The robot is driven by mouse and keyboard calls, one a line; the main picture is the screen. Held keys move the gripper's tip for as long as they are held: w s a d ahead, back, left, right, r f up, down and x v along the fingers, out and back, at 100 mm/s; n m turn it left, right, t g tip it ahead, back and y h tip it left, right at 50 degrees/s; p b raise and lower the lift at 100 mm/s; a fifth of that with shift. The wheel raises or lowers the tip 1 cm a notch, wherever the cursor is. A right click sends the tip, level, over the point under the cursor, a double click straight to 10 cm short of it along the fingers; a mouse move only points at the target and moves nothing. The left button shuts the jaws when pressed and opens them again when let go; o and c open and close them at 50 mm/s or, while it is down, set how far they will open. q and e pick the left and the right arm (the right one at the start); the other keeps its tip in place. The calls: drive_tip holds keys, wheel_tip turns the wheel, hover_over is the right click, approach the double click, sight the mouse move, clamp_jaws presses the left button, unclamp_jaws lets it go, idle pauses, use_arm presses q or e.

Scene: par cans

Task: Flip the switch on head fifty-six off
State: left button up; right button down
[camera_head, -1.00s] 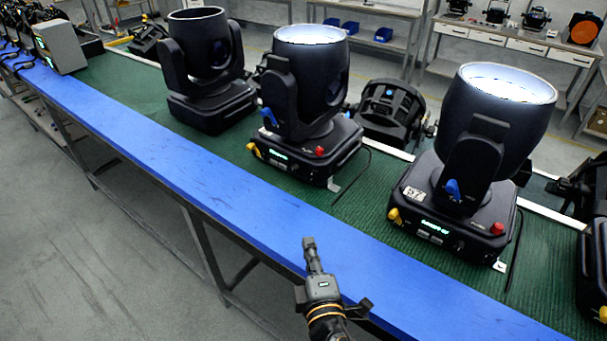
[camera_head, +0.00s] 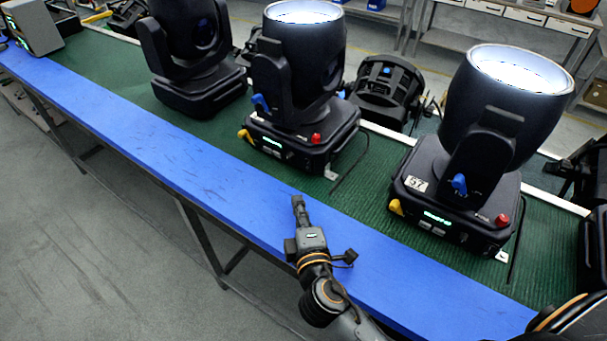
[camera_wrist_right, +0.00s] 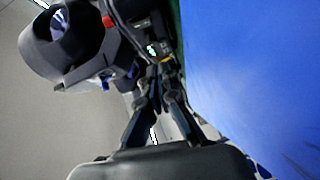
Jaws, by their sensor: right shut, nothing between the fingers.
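Two lit moving heads stand on the green bench top. The right one (camera_head: 478,160) carries a label reading 57. The middle one (camera_head: 300,75) shows no readable number; its base has a green display (camera_head: 272,142), a yellow piece (camera_head: 244,135) and a red knob (camera_head: 316,138), and a blue lever (camera_head: 261,102) sits on its yoke. Which part is the switch I cannot tell. My right gripper (camera_head: 298,204) is shut and empty over the blue bench edge, short of the middle head. The right wrist view shows its fingers (camera_wrist_right: 158,78) together before a moving head's base (camera_wrist_right: 135,40). My left gripper is out of view.
An unlit moving head (camera_head: 190,60) stands left of the middle one. A black fixture (camera_head: 385,90) lies behind, between the lit heads. A black cable (camera_head: 350,168) runs beside the middle base. The blue bench edge (camera_head: 140,130) is clear to the left.

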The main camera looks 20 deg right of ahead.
drive_tip(key=p, duration=0.2)
approach(299, 164)
drive_tip(key=a, duration=0.1)
drive_tip(key=w+a, duration=0.1)
drive_tip(key=shift+w+a+r, duration=0.1)
drive_tip(key=shift+a+r, duration=0.2)
drive_tip(key=shift+r, duration=0.1)
drive_tip(key=shift+w+d+f+p, duration=0.2)
drive_tip(key=shift+w+d, duration=0.4)
drive_tip(key=shift+w+d+f+p, duration=0.15)
drive_tip(key=shift+w+d, duration=0.45)
drive_tip(key=shift+w+d+f, duration=0.15)
drive_tip(key=shift+w+d, duration=0.05)
drive_tip(key=shift+d, duration=0.25)
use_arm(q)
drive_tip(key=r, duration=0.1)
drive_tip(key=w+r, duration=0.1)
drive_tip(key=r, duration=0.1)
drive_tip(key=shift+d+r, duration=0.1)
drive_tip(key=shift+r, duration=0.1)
